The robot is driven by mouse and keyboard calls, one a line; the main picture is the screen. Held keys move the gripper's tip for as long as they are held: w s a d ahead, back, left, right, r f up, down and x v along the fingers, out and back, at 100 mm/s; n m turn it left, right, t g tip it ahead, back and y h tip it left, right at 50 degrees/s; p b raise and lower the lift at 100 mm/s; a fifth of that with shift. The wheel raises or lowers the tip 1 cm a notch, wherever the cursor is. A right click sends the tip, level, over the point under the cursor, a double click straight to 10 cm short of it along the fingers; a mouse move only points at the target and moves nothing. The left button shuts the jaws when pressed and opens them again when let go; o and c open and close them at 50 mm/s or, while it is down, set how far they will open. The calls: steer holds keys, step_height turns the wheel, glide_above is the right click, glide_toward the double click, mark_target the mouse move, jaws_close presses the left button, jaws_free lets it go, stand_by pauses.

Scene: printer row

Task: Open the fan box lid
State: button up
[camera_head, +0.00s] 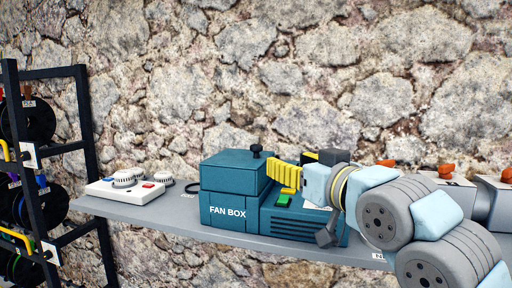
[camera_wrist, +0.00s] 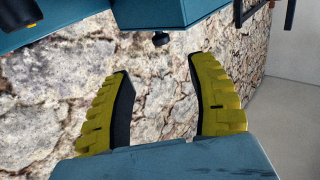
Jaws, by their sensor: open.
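The teal fan box (camera_head: 226,211) stands on the shelf, and its lid (camera_head: 229,176) looks closed. A black knob (camera_head: 257,151) stands up from the lid's top. My gripper (camera_head: 272,171) is at the right of the lid, with its yellow ribbed fingers pointing left, close to the lid's right side. In the wrist view, the open fingers (camera_wrist: 158,66) have nothing between them. The knob (camera_wrist: 161,39) shows just beyond the fingertips, roughly between them, beside a teal block (camera_wrist: 160,14). Whether a finger touches the lid cannot be told.
A teal unit with a green button (camera_head: 283,200) adjoins the box on the right, partly hidden by my arm. A white panel with dials (camera_head: 125,185) and a black ring (camera_head: 193,187) lie left on the shelf (camera_head: 165,222). A black spool rack (camera_head: 85,135) stands far left.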

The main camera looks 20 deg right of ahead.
mark_target(259, 150)
steer(key=w+p, duration=0.1)
steer(key=w, duration=0.3)
steer(key=w+a+p, duration=0.1)
steer(key=w, duration=0.4)
steer(key=w+p, duration=0.1)
steer(key=w, duration=0.3)
steer(key=shift+w+a, duration=0.2)
steer(key=shift+a, duration=0.1)
jaws_close()
